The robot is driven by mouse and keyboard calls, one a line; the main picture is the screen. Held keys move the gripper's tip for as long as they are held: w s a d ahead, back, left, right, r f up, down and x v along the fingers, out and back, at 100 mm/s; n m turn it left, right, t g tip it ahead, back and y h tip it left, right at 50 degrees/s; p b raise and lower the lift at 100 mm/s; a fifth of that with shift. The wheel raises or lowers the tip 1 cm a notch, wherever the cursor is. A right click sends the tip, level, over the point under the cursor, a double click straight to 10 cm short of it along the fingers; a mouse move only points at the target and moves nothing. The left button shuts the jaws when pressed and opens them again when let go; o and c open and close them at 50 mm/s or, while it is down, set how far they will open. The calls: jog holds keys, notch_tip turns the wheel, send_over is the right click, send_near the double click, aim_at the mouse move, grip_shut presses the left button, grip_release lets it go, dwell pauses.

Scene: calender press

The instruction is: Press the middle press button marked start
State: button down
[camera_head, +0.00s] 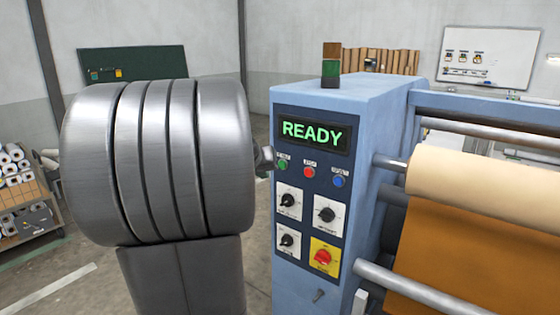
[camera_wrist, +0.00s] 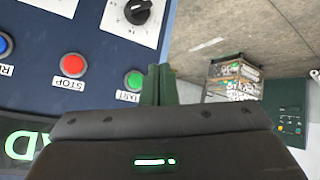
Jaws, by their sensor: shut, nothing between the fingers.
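The control panel (camera_head: 312,190) has a row of three buttons under its display. The green button (camera_head: 282,164) is at the left, the red button (camera_head: 309,171) in the middle and the blue button (camera_head: 338,181) at the right. In the wrist view, upside down, the green button (camera_wrist: 134,80) is labelled START and the red button (camera_wrist: 72,64) STOP, so the middle one reads STOP. My gripper (camera_wrist: 159,70) is shut and empty, its fingertips just beside the green button. Contact cannot be told. In the head view my arm hides most of the gripper.
The display (camera_head: 312,131) reads READY in green. Below the buttons are black knobs and a red knob on a yellow plate (camera_head: 324,256). The press rollers (camera_head: 480,180) with cream and orange sheet stand at right. Open floor lies left of the panel.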

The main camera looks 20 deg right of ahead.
aim_at(282, 165)
jog(key=shift+w+d+p, duration=0.3)
jog(key=shift+w+d, duration=0.4)
jog(key=shift+d, duration=0.2)
jog(key=shift+w+d+p, duration=0.25)
jog(key=shift+w+d, duration=0.4)
jog(key=shift+d, duration=0.25)
jog(key=shift+w+d, duration=0.1)
dwell(0.7)
jog(key=shift+w+d, duration=0.2)
jog(key=shift+w+d, duration=0.2)
jog(key=shift+d, duration=0.05)
dwell(0.7)
jog(key=shift+s+a, duration=0.1)
dwell(0.3)
jog(key=shift+s+a+b, duration=0.4)
jog(key=shift+a+b, duration=0.1)
jog(key=shift+b, duration=0.1)
